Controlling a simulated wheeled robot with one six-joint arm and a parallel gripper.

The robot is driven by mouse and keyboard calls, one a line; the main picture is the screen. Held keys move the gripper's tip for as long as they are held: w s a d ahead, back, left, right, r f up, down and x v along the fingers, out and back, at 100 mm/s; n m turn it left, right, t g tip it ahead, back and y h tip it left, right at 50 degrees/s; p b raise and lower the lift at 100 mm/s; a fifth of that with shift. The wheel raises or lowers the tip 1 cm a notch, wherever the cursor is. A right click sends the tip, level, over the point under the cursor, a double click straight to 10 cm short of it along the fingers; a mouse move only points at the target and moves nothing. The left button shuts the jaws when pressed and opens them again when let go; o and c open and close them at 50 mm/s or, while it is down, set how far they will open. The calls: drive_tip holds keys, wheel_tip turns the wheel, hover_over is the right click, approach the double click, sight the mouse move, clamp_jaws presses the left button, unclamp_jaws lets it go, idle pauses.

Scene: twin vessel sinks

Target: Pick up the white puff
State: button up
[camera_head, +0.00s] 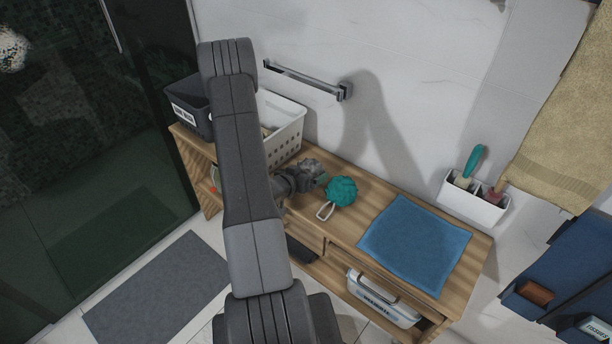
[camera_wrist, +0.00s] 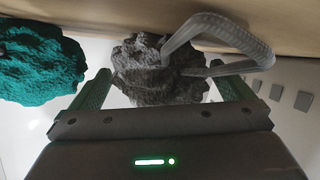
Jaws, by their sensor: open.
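A puff that looks grey in this light (camera_wrist: 150,68) is in the wrist view, with a pale grey loop strap (camera_wrist: 235,28) to its right; no clearly white puff shows. My gripper (camera_wrist: 168,80) is open, with one green-lined finger at each side of the puff's near part. I cannot tell if the fingers touch it. In the head view the grey puff (camera_head: 312,166) is on the wooden bench, partly hidden by my gripper (camera_head: 310,181). A teal puff (camera_head: 342,190) with a white loop is just right of it; it also shows in the wrist view (camera_wrist: 38,65).
The wooden bench (camera_head: 376,202) holds a white basket (camera_head: 290,123) and dark bin (camera_head: 187,103) at left, and a blue towel (camera_head: 415,245) at right. A wall rail (camera_head: 305,80) is above. A white wall holder (camera_head: 475,203) is at right. My arm hides part of the bench.

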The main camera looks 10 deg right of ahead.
drive_tip(key=c, duration=1)
drive_tip(key=shift+r, duration=0.1)
drive_tip(key=shift+c, duration=0.2)
wheel_tip(320, 180, up, 10)
drive_tip(key=shift+f, duration=0.1)
